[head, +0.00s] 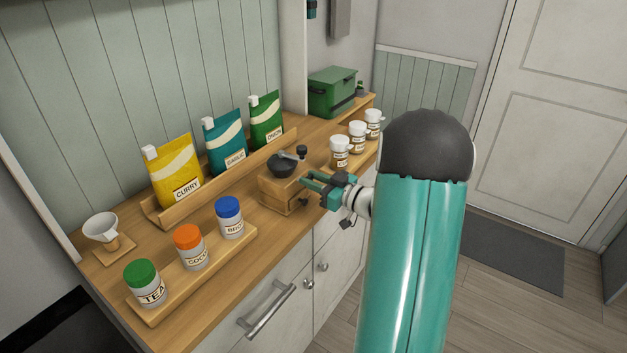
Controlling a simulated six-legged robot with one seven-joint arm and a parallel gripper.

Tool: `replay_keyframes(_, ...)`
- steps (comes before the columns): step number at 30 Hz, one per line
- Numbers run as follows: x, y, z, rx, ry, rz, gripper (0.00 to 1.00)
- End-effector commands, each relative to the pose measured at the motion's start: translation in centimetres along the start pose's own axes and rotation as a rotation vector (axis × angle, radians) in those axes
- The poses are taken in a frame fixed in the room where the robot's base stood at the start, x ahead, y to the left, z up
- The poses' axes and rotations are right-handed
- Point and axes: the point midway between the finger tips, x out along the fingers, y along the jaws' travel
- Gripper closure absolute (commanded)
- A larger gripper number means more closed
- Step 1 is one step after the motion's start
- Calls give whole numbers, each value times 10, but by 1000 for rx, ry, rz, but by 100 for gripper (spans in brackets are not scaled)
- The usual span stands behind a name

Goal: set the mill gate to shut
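The mill (281,192) has a wooden box body, a dark bowl on top and a crank with a dark knob. It stands on the wooden counter, near its front edge. My gripper (307,179) is at the right side of the mill, close to its box. Its two teal fingers look parted, with nothing visible between them. I cannot tell whether they touch the mill. A small dark knob shows low on the mill's front. The mill gate and its position cannot be made out at this size.
Curry (174,172), garlic (225,144) and onion (266,120) pouches stand in a wooden rack behind the mill. Several lidded jars stand either side, including a blue-lidded one (229,217). A funnel (102,228) is at left, a green box (332,92) behind.

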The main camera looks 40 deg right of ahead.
Motion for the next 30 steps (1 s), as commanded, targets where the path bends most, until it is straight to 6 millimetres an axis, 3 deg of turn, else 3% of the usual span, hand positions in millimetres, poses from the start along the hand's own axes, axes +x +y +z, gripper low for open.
replay_keyframes(5,1,0,0,0,0,-1,100)
replay_keyframes(13,30,-1,-1,-1,1,-2,100)
replay_keyframes(20,30,0,-1,-1,2,-2,100)
replay_keyframes(21,30,0,-1,-2,2,-2,70)
replay_keyframes(24,30,0,-1,-1,2,-2,53)
replay_keyframes(30,29,0,0,-1,1,-1,53)
